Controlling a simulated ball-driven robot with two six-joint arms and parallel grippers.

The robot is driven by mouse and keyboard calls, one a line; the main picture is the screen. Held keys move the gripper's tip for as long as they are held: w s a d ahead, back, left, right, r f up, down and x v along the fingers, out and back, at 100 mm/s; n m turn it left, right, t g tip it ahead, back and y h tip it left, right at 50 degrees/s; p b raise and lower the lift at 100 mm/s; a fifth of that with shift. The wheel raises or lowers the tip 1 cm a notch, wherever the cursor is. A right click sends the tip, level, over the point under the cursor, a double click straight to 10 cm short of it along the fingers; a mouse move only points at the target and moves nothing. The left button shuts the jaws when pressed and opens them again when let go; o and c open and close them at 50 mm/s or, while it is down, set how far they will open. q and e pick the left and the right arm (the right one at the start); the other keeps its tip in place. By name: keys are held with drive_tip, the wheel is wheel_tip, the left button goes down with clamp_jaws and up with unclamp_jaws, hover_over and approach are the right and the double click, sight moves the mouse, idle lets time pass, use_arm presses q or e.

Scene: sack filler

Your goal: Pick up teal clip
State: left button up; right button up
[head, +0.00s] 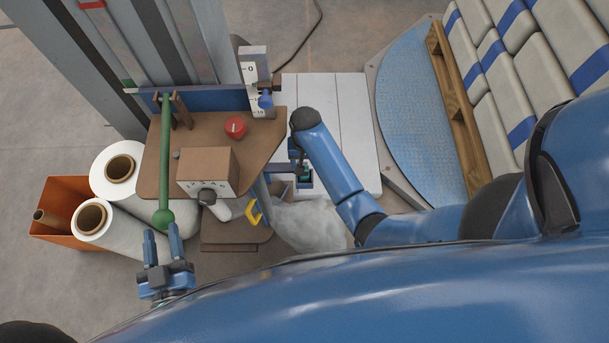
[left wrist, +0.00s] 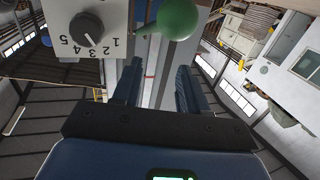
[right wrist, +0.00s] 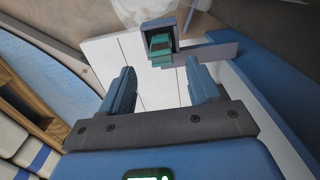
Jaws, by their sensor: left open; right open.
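The teal clip (right wrist: 160,46) sits in a small grey holder (right wrist: 190,52) at the top of the right wrist view. It also shows as a small teal patch in the head view (head: 305,176), partly hidden by my right arm. My right gripper (right wrist: 161,86) is open and empty, with the clip beyond its fingertips and roughly centred between them; they are apart. My left gripper (head: 161,236) is open and empty just below the green ball knob (head: 163,217) of a lever. The knob also shows in the left wrist view (left wrist: 178,18).
A brown table (head: 150,178) carries a dial box (head: 207,168) and a red button (head: 235,127). A clear plastic sack (head: 305,226) hangs below the clip. White rolls (head: 120,170) stand at left. A pallet of sacks (head: 500,75) stands at right.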

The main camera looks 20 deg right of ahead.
wheel_tip(320, 180, down, 2)
drive_tip(key=shift+a+f+b, duration=0.1)
drive_tip(key=shift+f+b, duration=1.55)
drive_tip(key=shift+f, duration=0.95)
drive_tip(key=c, duration=1)
drive_tip(key=shift+c, duration=0.2)
drive_tip(key=shift+r, duration=0.2)
